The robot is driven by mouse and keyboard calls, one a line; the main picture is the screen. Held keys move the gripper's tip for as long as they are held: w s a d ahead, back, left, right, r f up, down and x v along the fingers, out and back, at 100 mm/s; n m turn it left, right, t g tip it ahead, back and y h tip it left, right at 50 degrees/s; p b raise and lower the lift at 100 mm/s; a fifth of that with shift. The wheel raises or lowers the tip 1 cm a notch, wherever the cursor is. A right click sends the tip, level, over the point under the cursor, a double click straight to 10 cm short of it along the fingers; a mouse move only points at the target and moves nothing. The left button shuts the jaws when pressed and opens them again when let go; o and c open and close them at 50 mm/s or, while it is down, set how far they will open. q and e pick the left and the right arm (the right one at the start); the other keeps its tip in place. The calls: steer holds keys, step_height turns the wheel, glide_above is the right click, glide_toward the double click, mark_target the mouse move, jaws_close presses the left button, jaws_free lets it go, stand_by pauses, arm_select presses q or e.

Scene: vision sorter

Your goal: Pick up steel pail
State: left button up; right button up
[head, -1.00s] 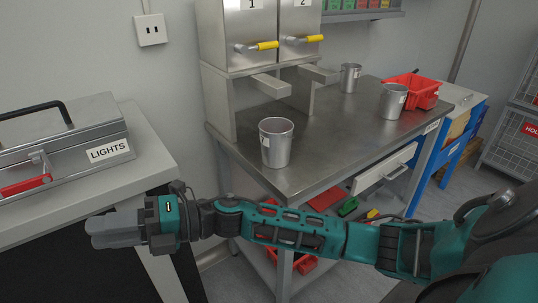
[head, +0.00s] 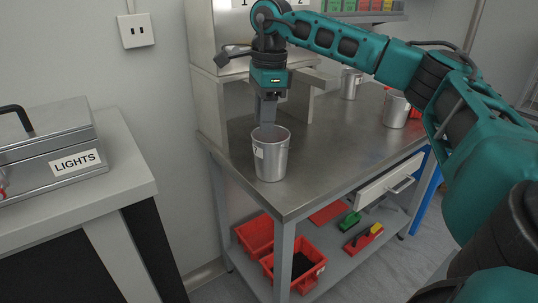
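A steel pail (head: 270,160) stands upright near the front left corner of the steel table. Two similar steel pails stand farther back, one (head: 395,112) at the right and one (head: 350,85) near the wall, both partly covered by my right arm. My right gripper (head: 266,118) points down over the front pail, with its fingertips at the pail's far rim. I cannot tell if they touch it or reach inside, nor how far apart the fingers are. My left gripper is not in view.
The dispenser cabinet (head: 210,105) stands just behind the gripper. Red bins (head: 297,268) and small items lie on the shelf below the steel table (head: 325,160). At left, a grey case labelled LIGHTS (head: 50,145) lies on another table (head: 125,170).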

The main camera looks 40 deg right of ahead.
mark_target(275, 152)
steer(key=shift+h, duration=0.4)
steer(key=d+f, duration=0.1)
steer(key=f, duration=0.2)
steer(key=d+f+b, duration=0.1)
steer(key=f, duration=0.3)
steer(key=d+f+b, duration=0.1)
steer(key=f, duration=0.3)
steer(key=shift+d+f, duration=0.1)
steer(key=shift+d, duration=0.15)
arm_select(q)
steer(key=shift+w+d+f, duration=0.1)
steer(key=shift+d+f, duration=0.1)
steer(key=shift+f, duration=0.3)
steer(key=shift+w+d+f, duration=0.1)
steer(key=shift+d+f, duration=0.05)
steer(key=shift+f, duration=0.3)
arm_select(e)
steer(key=shift+c, duration=0.2)
jaws_close()
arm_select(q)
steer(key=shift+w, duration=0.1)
arm_select(e)
steer(key=shift+w, duration=0.15)
